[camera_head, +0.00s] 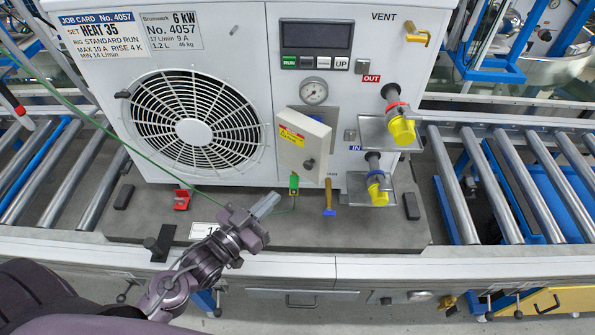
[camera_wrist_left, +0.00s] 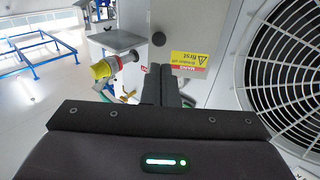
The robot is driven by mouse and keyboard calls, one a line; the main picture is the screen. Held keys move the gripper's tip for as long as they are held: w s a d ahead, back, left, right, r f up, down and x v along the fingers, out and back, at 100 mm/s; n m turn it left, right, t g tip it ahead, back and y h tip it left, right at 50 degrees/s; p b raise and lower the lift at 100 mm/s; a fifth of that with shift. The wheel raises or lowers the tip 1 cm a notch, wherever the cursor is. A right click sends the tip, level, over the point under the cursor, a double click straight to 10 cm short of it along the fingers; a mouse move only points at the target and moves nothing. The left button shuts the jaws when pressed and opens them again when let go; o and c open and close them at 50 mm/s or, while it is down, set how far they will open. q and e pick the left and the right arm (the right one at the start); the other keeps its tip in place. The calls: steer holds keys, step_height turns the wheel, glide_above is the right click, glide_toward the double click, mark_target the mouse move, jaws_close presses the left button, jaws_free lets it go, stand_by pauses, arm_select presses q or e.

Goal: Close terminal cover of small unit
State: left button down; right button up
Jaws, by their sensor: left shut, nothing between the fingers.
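The small unit (camera_head: 235,110) is a white casing with a round fan grille (camera_head: 194,131). Its terminal cover (camera_head: 303,145), a white box lid with a yellow warning label and a dark knob, stands out at an angle from the front, with something blue showing behind its upper edge. My left gripper (camera_head: 266,205) is shut and empty, below and left of the cover, apart from it in the head view. In the left wrist view the shut fingers (camera_wrist_left: 161,84) point toward the cover (camera_wrist_left: 185,38); the gap between them is hard to judge. My right gripper is out of view.
A green plug (camera_head: 294,184) with a green cable hangs below the cover, beside a blue-and-orange part (camera_head: 329,198). Yellow-capped pipe fittings (camera_head: 402,130) stick out at the right. A red clip (camera_head: 182,199) lies on the grey pallet (camera_head: 370,225). Roller conveyors (camera_head: 460,190) flank it.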

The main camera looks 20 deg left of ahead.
mark_target(306, 167)
arm_select(q)
steer(key=p+x, duration=0.2)
steer(key=x, duration=0.7)
steer(key=shift+r, duration=0.1)
steer(key=shift+w+d, duration=0.15)
steer(key=shift+w, duration=0.25)
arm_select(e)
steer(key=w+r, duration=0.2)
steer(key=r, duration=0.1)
arm_select(q)
steer(key=shift+d, duration=0.1)
